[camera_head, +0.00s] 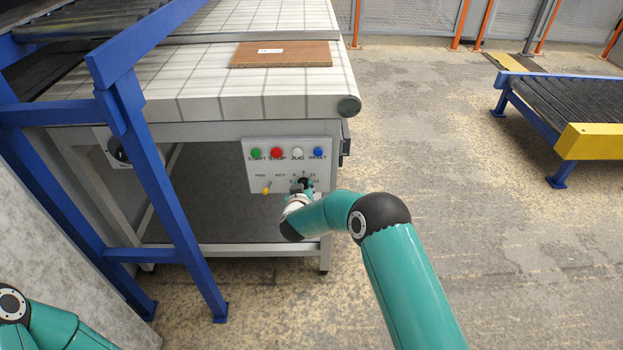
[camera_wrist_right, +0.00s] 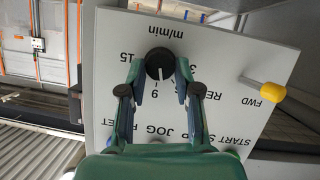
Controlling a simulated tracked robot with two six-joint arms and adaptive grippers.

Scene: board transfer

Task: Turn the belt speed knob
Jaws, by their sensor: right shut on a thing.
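The black belt speed knob (camera_wrist_right: 160,60) sits on the white control panel (camera_wrist_right: 113,70), shown upside down in the right wrist view. Its white pointer line aims roughly at the "9" mark. My right gripper (camera_wrist_right: 161,72) has one finger on each side of the knob and is shut on it. In the head view this gripper (camera_head: 303,187) is at the lower right of the control panel (camera_head: 314,155), and my arm and gripper partly hide the dial. My left arm shows at the lower left corner, but its gripper is out of view.
Green, red, white and blue (camera_head: 318,152) buttons line the panel's top. A yellow-tipped lever (camera_head: 266,191) is left of the knob. A brown board (camera_head: 282,54) lies on the white belt (camera_head: 190,95). A blue frame (camera_head: 165,190) stands at left.

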